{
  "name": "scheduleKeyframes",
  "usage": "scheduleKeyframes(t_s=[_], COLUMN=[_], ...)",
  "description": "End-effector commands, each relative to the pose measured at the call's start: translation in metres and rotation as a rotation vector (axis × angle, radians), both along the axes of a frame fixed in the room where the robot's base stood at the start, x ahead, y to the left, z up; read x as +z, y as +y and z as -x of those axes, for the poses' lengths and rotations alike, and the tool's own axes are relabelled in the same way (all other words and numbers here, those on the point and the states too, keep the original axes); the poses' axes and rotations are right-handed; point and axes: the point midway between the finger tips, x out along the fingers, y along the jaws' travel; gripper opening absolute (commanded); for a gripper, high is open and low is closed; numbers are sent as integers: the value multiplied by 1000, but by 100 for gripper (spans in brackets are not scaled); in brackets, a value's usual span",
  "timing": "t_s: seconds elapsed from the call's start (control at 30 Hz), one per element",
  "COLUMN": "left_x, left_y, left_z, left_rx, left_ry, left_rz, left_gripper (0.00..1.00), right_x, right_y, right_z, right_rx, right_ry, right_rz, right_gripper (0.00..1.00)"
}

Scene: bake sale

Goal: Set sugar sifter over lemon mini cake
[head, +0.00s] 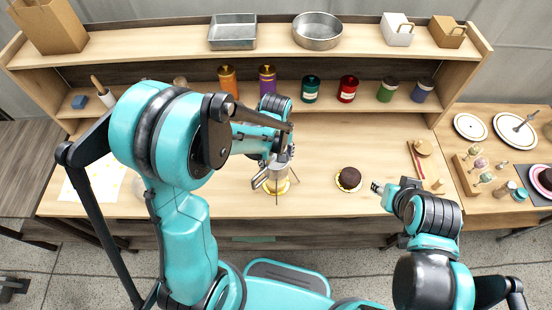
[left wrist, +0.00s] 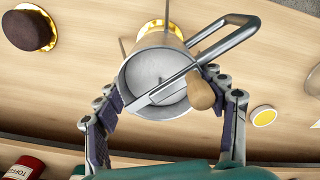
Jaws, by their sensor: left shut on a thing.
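The sugar sifter (head: 277,172) is a grey metal cup with a loop handle. My left gripper (head: 283,160) is shut on it. In the left wrist view the sifter (left wrist: 153,78) sits between the fingers (left wrist: 163,108), its open top facing the camera, with a wooden knob at its side. A gold scalloped board (head: 293,184) lies beneath the sifter, and its edge also shows in the left wrist view (left wrist: 160,27). The sifter hides what stands on that board, so I cannot tell the lemon mini cake. My right gripper (head: 380,188) is over the table's right part, its fingers too small to judge.
A chocolate cake (head: 349,178) on a gold board stands right of the sifter. Several jars, such as a red one (head: 348,89), line the shelf behind. A wooden rack (head: 468,174) stands at the right. The table between sifter and chocolate cake is clear.

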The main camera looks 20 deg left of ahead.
Motion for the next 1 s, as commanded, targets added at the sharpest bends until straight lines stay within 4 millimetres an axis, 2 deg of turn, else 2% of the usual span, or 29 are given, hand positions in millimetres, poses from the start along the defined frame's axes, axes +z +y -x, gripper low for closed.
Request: scheduleKeyframes(t_s=[0.07,0.1,0.17,0.2,0.5,0.63,0.77,1.0], left_x=[-4,-4,-3,-3,-2,7,30,86], left_y=[0,0,0,0,0,0,0,0], left_z=[0,0,0,0,0,0,0,0], left_rx=[0,0,0,0,0,0,0,0], left_ry=[0,0,0,0,0,0,0,0], left_rz=[0,0,0,0,0,0,0,0], left_gripper=[33,72,88,90,90,90,90,90], right_x=[-4,-4,-3,-3,-2,7,12,25], right_y=[0,0,0,0,0,0,0,0], right_z=[0,0,0,0,0,0,0,0], right_rx=[0,0,0,0,0,0,0,0], right_ry=[0,0,0,0,0,0,0,0], right_rz=[0,0,0,0,0,0,0,0], right_gripper=[40,40,40,40,40,40,40,40])
